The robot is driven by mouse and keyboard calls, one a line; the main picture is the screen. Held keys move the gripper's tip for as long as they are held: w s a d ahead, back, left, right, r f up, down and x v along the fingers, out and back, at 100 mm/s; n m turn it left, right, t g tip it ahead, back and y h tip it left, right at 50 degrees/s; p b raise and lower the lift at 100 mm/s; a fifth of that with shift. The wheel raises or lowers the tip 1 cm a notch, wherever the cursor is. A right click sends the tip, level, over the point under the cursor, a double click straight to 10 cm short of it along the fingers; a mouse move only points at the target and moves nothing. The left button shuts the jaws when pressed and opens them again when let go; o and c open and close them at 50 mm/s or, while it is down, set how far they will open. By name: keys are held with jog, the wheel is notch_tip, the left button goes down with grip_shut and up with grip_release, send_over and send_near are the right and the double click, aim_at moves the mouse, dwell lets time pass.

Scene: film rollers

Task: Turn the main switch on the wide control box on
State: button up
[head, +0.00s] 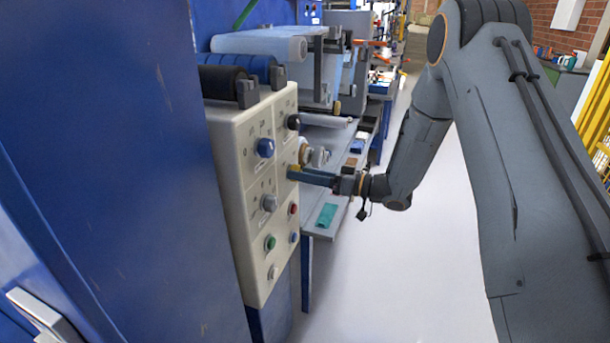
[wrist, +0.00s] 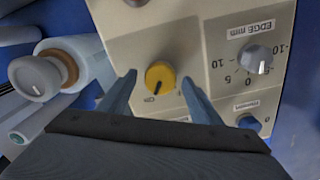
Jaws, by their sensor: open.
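The cream control box (head: 229,172) stands at the left in the head view, with several knobs and buttons on its face. In the wrist view its panel (wrist: 150,40) fills the upper middle. A round yellow knob (wrist: 160,76), which looks like the main switch, sits on it. A dark pointer line on the knob slants down and left toward a small round mark; another small mark is at its lower right. My gripper (wrist: 158,79) is open, its two blue fingers on either side of the knob. I cannot tell whether they touch it. In the head view my gripper (head: 296,172) reaches the box face.
A grey EDGE mm knob (wrist: 256,60) and a blue knob (wrist: 249,123) sit right of the fingers. A grey round handle (wrist: 35,78) and rollers lie to the left. A blue cabinet (head: 110,150) stands beside the box. The floor (head: 400,270) below my arm is clear.

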jog(key=b+v, duration=0.1)
jog(key=v, duration=0.6)
jog(key=shift+s+d, duration=0.15)
jog(key=shift+d, duration=0.2)
jog(key=shift+r, duration=0.1)
